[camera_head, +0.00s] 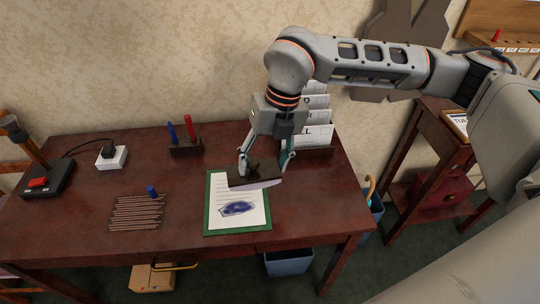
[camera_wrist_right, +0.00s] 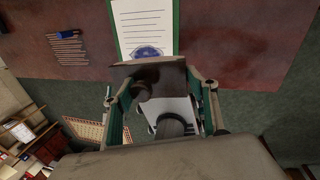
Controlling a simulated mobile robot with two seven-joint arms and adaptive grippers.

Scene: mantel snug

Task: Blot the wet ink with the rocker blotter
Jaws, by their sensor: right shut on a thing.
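The rocker blotter (camera_head: 262,184), dark on top with a pale underside, is in my right gripper (camera_head: 264,164), which is shut on its knob. It hangs over the upper right of the paper sheet (camera_head: 224,190), reaching past the right edge, and looks slightly tilted. Its exact height above the sheet is hard to tell. The wet ink (camera_head: 238,208) is a dark blue oval low on the sheet, nearer the front than the blotter. In the right wrist view the blotter (camera_wrist_right: 152,72) sits between my fingers, just below the ink (camera_wrist_right: 148,52). My left gripper is out of view.
The sheet lies on a green pad (camera_head: 208,222) on the desk. Left are several thin sticks (camera_head: 137,212) with a small blue item (camera_head: 151,191). A pen stand (camera_head: 186,148) and letter rack (camera_head: 318,152) stand behind. The desk's front right is clear.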

